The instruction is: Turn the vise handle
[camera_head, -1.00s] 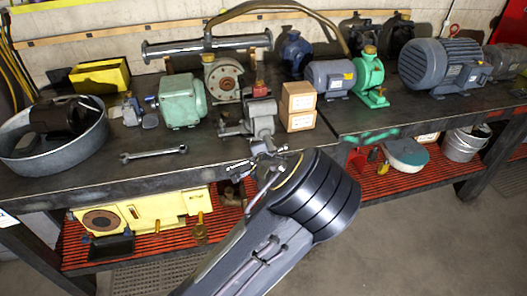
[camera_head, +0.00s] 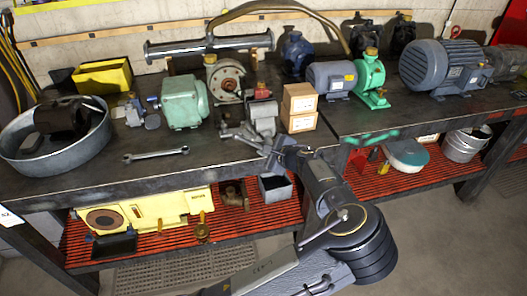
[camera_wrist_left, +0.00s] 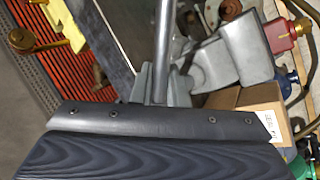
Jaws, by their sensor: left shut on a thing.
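The grey vise (camera_head: 263,119) stands at the front edge of the workbench, left of two stacked cardboard boxes. In the left wrist view, the vise body (camera_wrist_left: 232,52) fills the upper middle and right. Its handle, a smooth metal rod (camera_wrist_left: 164,48), runs down from the top edge to my gripper. My left gripper (camera_head: 274,154) is at the front of the vise, shut on the handle; its dark finger (camera_wrist_left: 160,122) crosses the lower left wrist view. The gripped part of the rod is hidden behind the finger. My right gripper is not in view.
The cardboard boxes (camera_head: 299,107) stand close to the right of the vise. A wrench (camera_head: 155,154) lies on the bench to the left. A green motor (camera_head: 184,103) stands behind it. The lower red shelf holds a yellow machine (camera_head: 145,209).

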